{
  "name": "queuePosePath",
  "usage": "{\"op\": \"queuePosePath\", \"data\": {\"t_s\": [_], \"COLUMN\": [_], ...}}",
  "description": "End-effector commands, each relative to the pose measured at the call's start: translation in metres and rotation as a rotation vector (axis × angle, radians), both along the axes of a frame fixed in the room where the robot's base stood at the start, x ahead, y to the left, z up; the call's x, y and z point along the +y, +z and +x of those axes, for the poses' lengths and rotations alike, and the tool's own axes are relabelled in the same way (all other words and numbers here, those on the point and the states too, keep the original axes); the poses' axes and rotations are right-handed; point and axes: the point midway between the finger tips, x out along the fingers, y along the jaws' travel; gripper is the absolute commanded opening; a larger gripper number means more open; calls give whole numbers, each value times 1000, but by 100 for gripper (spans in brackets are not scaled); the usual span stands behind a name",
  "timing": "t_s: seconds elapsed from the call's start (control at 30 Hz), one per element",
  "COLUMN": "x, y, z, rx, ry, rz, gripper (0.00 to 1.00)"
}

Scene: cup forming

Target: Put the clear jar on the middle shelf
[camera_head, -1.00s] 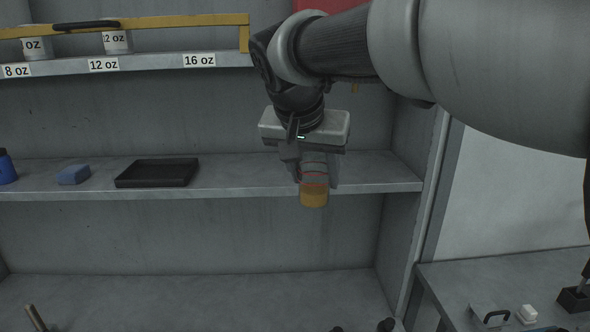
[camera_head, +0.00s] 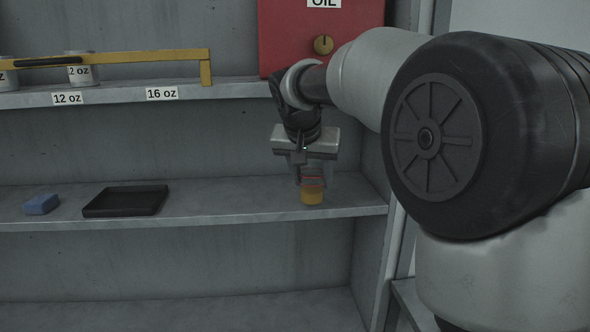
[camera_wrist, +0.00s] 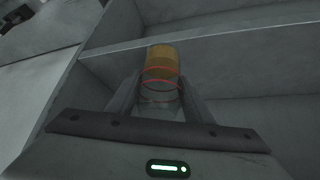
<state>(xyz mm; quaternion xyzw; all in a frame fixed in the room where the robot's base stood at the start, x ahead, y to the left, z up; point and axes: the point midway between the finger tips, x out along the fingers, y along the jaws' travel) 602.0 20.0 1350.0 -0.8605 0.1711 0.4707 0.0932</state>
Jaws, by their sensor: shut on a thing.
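The clear jar (camera_head: 312,194) has amber contents at its lower end and a red line around it. My gripper (camera_head: 312,180) is shut on the jar and holds it over the right part of the middle shelf (camera_head: 240,207). In the wrist view the jar (camera_wrist: 161,72) sits between my two fingers (camera_wrist: 160,100), with its amber end pointing away from the palm. The jar's bottom appears at or just above the shelf surface; I cannot tell whether it touches. My gripper hides the jar's upper part in the head view.
A black tray (camera_head: 126,201) and a blue block (camera_head: 41,204) lie on the middle shelf to the left. Above are the upper shelf (camera_head: 120,93) with labels and a yellow bar (camera_head: 150,57), and a red oil box (camera_head: 290,40). The shelf between tray and jar is clear.

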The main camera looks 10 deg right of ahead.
Motion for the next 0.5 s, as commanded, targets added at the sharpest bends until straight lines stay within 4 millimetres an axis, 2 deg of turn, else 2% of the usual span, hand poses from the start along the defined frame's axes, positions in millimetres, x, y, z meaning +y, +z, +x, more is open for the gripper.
{"op": "queuePosePath", "data": {"t_s": [0.23, 0.4, 0.5], "x": [-9, -21, -21], "y": [2, 2, -11], "z": [22, 50, 49], "rx": [-1, 0, 2], "ry": [-2, -2, 1], "rz": [1, 1, 0], "gripper": [20, 20, 20]}}
